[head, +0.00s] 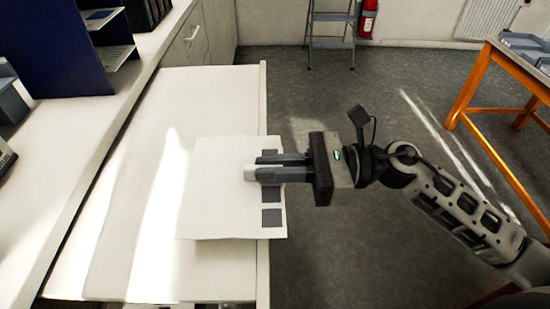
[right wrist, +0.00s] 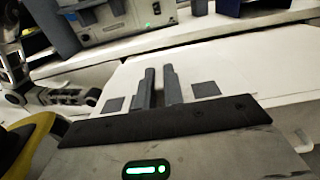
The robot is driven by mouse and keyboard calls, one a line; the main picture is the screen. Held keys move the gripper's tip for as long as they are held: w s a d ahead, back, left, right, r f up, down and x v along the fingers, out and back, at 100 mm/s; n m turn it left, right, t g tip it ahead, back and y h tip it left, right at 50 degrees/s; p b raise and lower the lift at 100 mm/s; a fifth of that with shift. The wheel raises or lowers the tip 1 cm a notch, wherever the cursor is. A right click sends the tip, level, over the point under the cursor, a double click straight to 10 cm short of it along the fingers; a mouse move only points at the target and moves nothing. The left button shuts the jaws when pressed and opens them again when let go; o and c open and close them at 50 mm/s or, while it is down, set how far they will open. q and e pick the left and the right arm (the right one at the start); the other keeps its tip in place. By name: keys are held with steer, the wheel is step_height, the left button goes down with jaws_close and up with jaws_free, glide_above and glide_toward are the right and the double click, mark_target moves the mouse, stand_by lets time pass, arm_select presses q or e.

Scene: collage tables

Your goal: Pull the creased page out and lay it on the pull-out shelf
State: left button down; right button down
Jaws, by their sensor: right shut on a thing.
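The page (head: 215,205) is a white sheet with dark grey squares along its right side. It is over the pull-out shelf (head: 190,90), a pale board beside the counter, and its right edge sticks out past the shelf's front edge. I cannot tell whether the page rests flat on the shelf. My right gripper (head: 252,173) comes in from the right and is shut on the page's right part, between the squares. In the right wrist view its fingers (right wrist: 158,78) lie close together over the page (right wrist: 130,80).
A blue sorter (head: 72,55) with sheets in its slots stands on the counter (head: 75,130) at the upper left. Grey items sit at the far left. An orange-framed table (head: 490,60) and a step ladder (head: 330,18) stand beyond open floor. The shelf's far half is bare.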

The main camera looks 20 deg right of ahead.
step_height(320, 180, down, 5)
steer(key=b, duration=0.2)
steer(key=shift+b, duration=0.4)
arm_select(q)
steer(key=shift+w+d+f, duration=0.1)
steer(key=shift+d+f, duration=0.25)
steer(key=shift+f, duration=0.25)
arm_select(e)
steer(key=shift+f, duration=0.35)
steer(key=c, duration=1.4)
jaws_free()
steer(key=shift+c, duration=0.2)
arm_select(q)
steer(key=shift+w, duration=0.15)
